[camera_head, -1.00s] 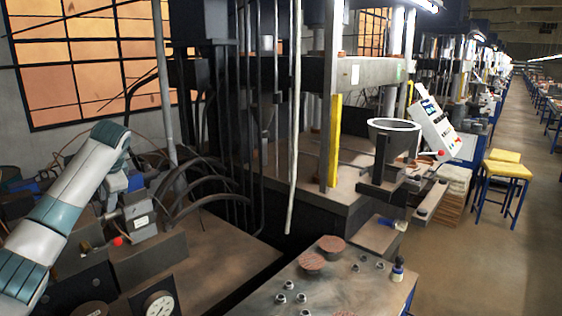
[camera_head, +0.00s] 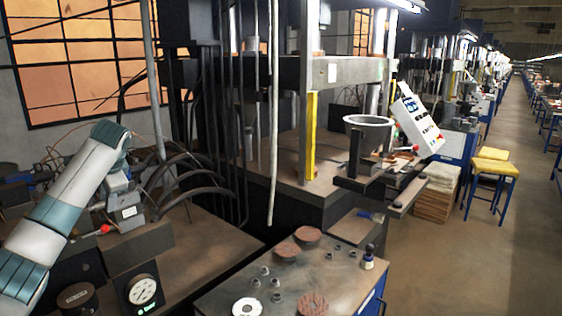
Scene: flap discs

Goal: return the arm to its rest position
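My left arm comes in from the lower left in white and teal, rises to a bend, then turns down. My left gripper (camera_head: 119,184) is beyond that bend, in front of grey machine parts. Its fingers do not show clearly against the clutter, so I cannot tell whether they are open or shut, and I see nothing held. My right arm and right gripper are out of view. Reddish-brown flap discs lie on the metal worktable (camera_head: 225,291): one disc (camera_head: 307,234) at the back, a second disc (camera_head: 286,249) beside it, and a third disc (camera_head: 313,304) at the front edge of the picture.
A pale ring (camera_head: 246,307), several small metal nuts and a dark bottle (camera_head: 369,257) are on the worktable. A dial gauge (camera_head: 142,290) and machine blocks stand close below my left arm. A press with a yellow guard (camera_head: 311,139) stands behind.

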